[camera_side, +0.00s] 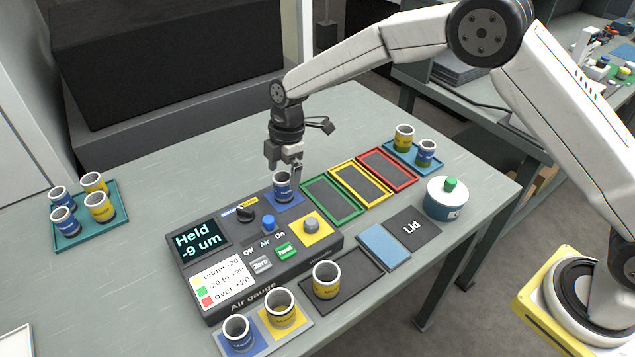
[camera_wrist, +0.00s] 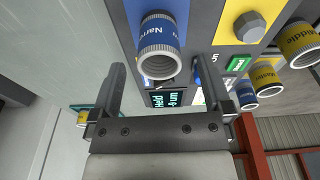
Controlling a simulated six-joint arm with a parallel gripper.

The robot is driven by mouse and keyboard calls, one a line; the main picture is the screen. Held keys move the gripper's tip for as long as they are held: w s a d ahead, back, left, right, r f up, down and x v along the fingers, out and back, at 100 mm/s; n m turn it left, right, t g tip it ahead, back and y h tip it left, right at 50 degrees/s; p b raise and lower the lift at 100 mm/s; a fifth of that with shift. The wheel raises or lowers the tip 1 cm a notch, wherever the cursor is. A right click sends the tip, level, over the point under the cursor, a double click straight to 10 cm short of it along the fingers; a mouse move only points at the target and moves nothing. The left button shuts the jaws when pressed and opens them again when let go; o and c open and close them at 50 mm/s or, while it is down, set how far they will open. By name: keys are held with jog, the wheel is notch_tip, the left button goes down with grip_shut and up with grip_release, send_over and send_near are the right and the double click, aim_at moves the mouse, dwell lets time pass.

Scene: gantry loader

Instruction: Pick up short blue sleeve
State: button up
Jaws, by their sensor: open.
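A blue sleeve (camera_side: 283,187) with a grey rim stands upright on the blue pad at the far end of the air gauge (camera_side: 262,255). In the wrist view this blue sleeve (camera_wrist: 160,40) shows lettering that starts "Narr". My gripper (camera_side: 285,166) is just above it in the side view. In the wrist view my gripper (camera_wrist: 160,78) is open and empty, with the sleeve just beyond the fingertips, between their lines. Other blue sleeves stand in the teal tray, in the blue tray (camera_side: 412,168) and on a front pad. I cannot tell which is the short one.
The gauge display (camera_side: 200,240) reads "Held -9 um". Green (camera_side: 333,219), yellow (camera_side: 377,202) and red (camera_side: 405,188) framed trays lie empty to the right. A lidded pot (camera_side: 446,205) stands beyond. The teal tray (camera_side: 83,238) is at left, with bare table between.

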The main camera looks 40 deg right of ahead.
aim_at(282, 188)
jog(key=shift+a+f, duration=0.2)
jog(key=shift+f, duration=1.05)
jog(key=shift+a+f, duration=0.15)
jog(key=shift+f, duration=1.1)
jog(key=shift+c, duration=0.2)
grip_shut()
